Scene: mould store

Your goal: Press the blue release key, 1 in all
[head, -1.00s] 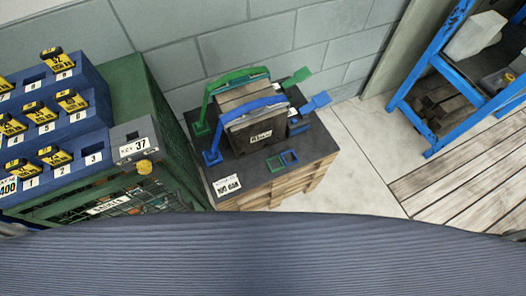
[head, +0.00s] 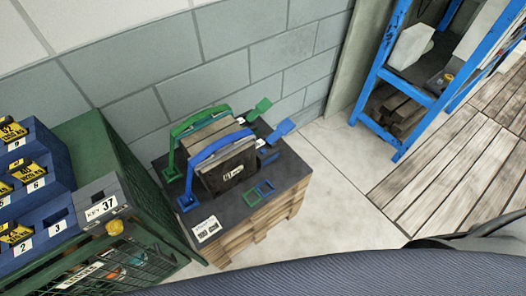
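The blue release key is most likely the blue flat tab (head: 283,129) at the right end of the blue strap (head: 216,146), on the far right side of the dark-topped stand (head: 240,205). The blue strap arches over a grey block (head: 232,172) with a white label. A green strap (head: 195,123) runs behind it, with a green tab (head: 262,106) at its right end. Neither of my grippers shows in the head view.
At left are a green cage (head: 120,230) and blue numbered bins (head: 40,190) with yellow tags. A grey box marked KEY 37 (head: 100,203) has a yellow knob. A blue rack (head: 375,95) stands at right. Pale floor (head: 340,190) beside the stand is clear.

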